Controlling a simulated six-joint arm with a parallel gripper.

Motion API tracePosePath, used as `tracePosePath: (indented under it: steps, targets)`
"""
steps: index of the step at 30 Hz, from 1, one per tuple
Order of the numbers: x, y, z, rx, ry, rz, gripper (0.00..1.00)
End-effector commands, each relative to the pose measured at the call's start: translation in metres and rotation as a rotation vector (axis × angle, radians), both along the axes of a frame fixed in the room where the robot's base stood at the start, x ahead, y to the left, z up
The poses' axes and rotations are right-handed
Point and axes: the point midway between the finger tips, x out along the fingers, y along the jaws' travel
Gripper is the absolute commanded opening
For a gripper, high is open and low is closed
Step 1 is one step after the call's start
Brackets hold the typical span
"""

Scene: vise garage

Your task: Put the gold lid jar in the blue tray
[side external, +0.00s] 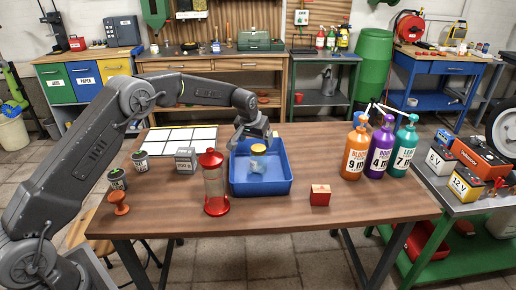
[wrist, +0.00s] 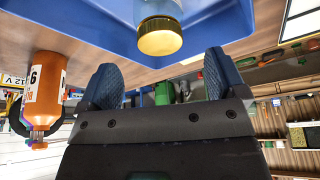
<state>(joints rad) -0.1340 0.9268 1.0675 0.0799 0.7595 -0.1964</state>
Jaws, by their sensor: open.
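The gold lid jar (side external: 258,162) is a small clear jar with a gold lid, standing upright inside the blue tray (side external: 262,189) on the wooden table. In the wrist view its gold lid (wrist: 160,38) shows close in front of the fingers, against the blue tray (wrist: 215,28). My gripper (side external: 254,138) is over the back part of the tray, just above and behind the jar. In the wrist view my gripper (wrist: 163,78) has its two blue fingers wide apart with nothing between them, clear of the lid.
A red-lidded clear canister (side external: 215,185) stands close to the tray's left side. A small red box (side external: 320,195) sits to its right. Orange, purple and teal pump bottles (side external: 380,150) stand at the right end. A grey box (side external: 186,160) and dark cans (side external: 118,178) are at left.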

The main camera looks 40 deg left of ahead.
Motion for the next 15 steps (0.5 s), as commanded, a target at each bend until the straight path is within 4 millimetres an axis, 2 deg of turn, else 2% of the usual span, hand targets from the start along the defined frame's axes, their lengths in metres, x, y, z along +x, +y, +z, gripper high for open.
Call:
tracePosePath:
  steps: [1, 6, 15]
  targets:
    - [-0.004, -0.001, 0.01, 0.0, -0.001, 0.0, 0.9]
    - [-0.012, -0.004, 0.031, 0.0, 0.0, -0.001, 0.9]
    - [-0.017, -0.005, 0.041, 0.0, 0.001, -0.001, 0.9]
